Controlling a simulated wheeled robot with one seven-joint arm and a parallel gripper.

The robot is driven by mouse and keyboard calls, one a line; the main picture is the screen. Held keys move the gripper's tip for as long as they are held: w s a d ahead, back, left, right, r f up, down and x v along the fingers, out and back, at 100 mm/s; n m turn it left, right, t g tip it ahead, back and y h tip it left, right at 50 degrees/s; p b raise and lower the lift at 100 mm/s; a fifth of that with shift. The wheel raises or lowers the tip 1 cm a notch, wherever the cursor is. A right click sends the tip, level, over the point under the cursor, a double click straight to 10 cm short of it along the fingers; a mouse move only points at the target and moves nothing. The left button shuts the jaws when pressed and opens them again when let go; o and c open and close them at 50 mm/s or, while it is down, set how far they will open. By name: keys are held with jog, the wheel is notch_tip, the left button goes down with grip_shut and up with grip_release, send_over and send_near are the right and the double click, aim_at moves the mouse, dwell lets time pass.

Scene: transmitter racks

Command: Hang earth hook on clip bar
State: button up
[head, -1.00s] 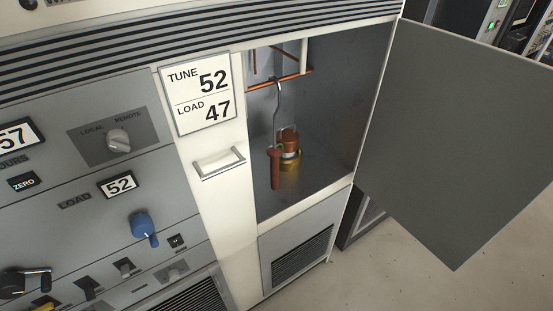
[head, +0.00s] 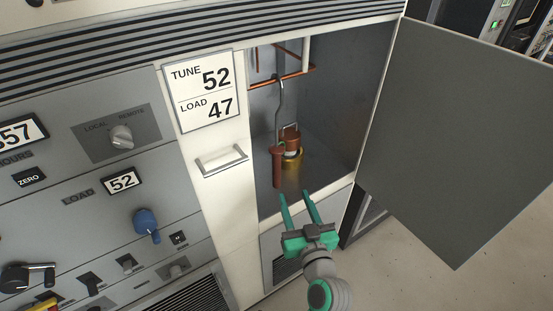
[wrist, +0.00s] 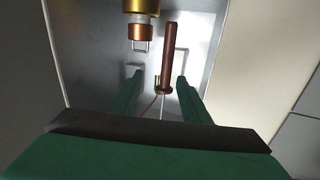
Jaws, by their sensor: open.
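The earth hook has a brown handle (head: 278,167) and a thin grey metal shaft (head: 278,110). It hangs upright inside the open cabinet, its curved top at a copper bar (head: 292,77); I cannot tell if this is the clip bar. My gripper (head: 294,194) has green fingers, spread open and empty, at the cabinet opening just below and right of the handle. In the wrist view the brown handle (wrist: 168,58) shows beyond and between the two fingers (wrist: 158,78), with no visible contact. The hook's top is out of the wrist view.
A copper-and-gold cylindrical part (head: 291,150) stands right behind the handle; it also shows in the wrist view (wrist: 141,32). The open grey door (head: 460,140) is at the right. A white panel with a pull handle (head: 221,161) borders the opening on the left.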

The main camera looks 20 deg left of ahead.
aim_at(278, 161)
jog(key=shift+n+g+y, duration=0.3)
jog(key=shift+n+y, duration=0.3)
jog(key=shift+n, duration=0.2)
jog(key=shift+w+a+r, duration=0.6)
jog(key=shift+w+a, duration=0.75)
jog(key=shift+w, duration=0.25)
jog(key=shift+w+a+r, duration=0.6)
jog(key=shift+w+a, duration=0.75)
jog(key=shift+w, duration=0.2)
jog(key=shift+w+a+r, duration=0.6)
jog(key=shift+w+a, duration=0.75)
jog(key=shift+w, duration=0.25)
grip_shut()
